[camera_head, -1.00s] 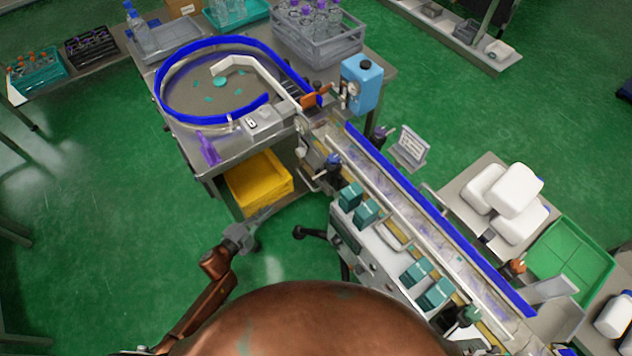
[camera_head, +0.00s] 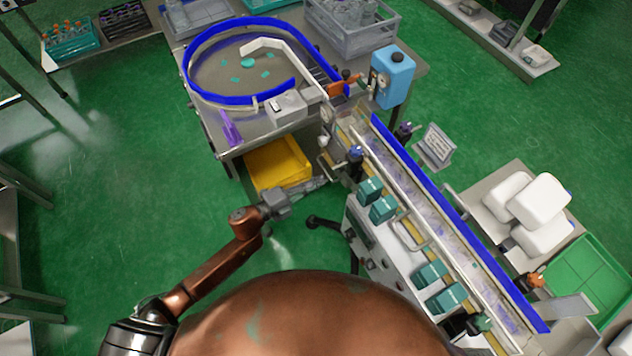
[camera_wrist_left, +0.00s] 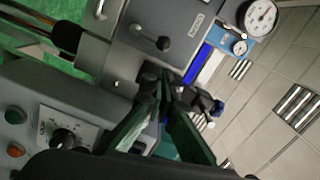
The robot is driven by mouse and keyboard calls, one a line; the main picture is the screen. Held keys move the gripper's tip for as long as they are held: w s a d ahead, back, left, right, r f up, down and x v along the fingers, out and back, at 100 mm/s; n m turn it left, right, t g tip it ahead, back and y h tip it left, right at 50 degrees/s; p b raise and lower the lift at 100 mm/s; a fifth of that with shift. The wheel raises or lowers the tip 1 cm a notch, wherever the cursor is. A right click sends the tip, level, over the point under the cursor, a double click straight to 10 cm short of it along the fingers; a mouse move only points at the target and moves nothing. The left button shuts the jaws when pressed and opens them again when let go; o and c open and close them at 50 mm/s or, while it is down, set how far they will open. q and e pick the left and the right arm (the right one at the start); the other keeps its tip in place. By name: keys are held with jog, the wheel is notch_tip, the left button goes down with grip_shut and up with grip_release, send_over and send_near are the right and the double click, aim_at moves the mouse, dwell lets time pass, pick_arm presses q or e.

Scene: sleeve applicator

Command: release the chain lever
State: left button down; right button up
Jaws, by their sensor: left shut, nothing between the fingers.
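The fingertips look apart from this knob; the depth gap is hard to judge. I cannot tell for sure whether it is the chain lever. A black clamp with a blue knob (camera_wrist_left: 217,107) shows right of the fingers. My right gripper is not in view.
A grey control box (camera_wrist_left: 40,120) with buttons and a dial stands close at lower left in the wrist view. A yellow bin (camera_head: 278,163) sits under the turntable bench (camera_head: 215,120). A black-knobbed handle (camera_head: 313,221) juts out beside the machine.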

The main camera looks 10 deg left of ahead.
pick_arm(q)
jog(key=x, duration=0.6)
jog(key=shift+w+d+b, duration=0.2)
jog(key=shift+b, duration=0.15)
